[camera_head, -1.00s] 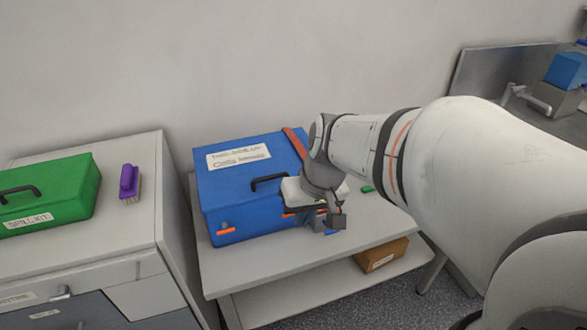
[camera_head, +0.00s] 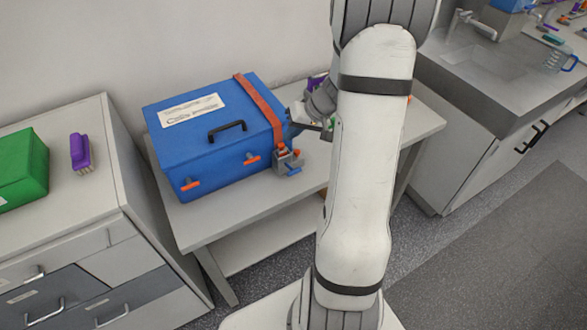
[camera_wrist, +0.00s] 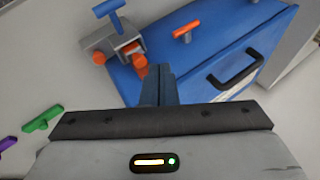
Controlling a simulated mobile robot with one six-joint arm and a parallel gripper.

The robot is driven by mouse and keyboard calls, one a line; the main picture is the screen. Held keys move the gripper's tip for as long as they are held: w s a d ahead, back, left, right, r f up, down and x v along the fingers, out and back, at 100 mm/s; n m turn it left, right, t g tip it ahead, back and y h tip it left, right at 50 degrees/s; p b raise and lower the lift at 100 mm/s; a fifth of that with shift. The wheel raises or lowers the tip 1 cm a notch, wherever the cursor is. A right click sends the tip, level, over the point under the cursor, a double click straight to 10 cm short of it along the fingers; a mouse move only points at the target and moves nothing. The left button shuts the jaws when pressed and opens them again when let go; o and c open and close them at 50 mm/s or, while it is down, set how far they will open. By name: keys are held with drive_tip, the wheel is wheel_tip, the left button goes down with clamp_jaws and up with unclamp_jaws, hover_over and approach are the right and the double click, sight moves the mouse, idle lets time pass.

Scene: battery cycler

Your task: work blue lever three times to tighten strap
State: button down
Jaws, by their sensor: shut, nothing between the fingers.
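A blue case (camera_head: 215,145) stands on a pale table with an orange-red strap (camera_head: 262,108) over its right part. A grey ratchet buckle (camera_head: 286,160) sits low at the strap's front end. Its small blue lever (camera_head: 294,171) sticks out at the front. In the wrist view the blue lever (camera_wrist: 108,9) is a T-shaped handle on the grey buckle (camera_wrist: 110,43), at upper left. My gripper (camera_wrist: 158,72) is shut and empty, its fingers apart from the lever. In the head view my gripper is beside the case's right side, partly hidden by my arm.
The case has a black handle (camera_head: 227,131) and orange latches (camera_head: 190,185). A cabinet with a green box (camera_head: 20,170) and purple brush (camera_head: 81,152) stands at left. A sink counter (camera_head: 480,75) stands at right. The table front is clear.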

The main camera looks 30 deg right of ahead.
drive_tip(key=b, duration=0.4)
hover_over(295, 170)
drive_tip(key=f, duration=0.7)
drive_tip(key=shift+w+d+f, duration=0.25)
drive_tip(key=shift+w+f, duration=0.1)
drive_tip(key=shift+s+f+b, duration=0.2)
drive_tip(key=shift+f+b, duration=0.25)
drive_tip(key=shift+b, duration=0.4)
idle(0.7)
drive_tip(key=shift+s+f+b, duration=0.1)
drive_tip(key=shift+f+b, duration=0.3)
drive_tip(key=shift+b, duration=0.4)
drive_tip(key=shift+s+f+b, duration=0.2)
drive_tip(key=shift+f+b, duration=0.45)
drive_tip(key=shift+b, duration=0.2)
drive_tip(key=shift+s+f+b, duration=0.2)
drive_tip(key=shift+f+b, duration=0.4)
drive_tip(key=shift+b, duration=0.2)
idle(1.1)
drive_tip(key=shift+r, duration=0.1)
idle(0.4)
drive_tip(key=shift+w+r+p, duration=0.25)
drive_tip(key=shift+r+p, duration=0.05)
drive_tip(key=shift+r, duration=0.55)
drive_tip(key=shift+w+r+p, duration=0.25)
drive_tip(key=shift+r+p, duration=0.05)
drive_tip(key=shift+r, duration=0.5)
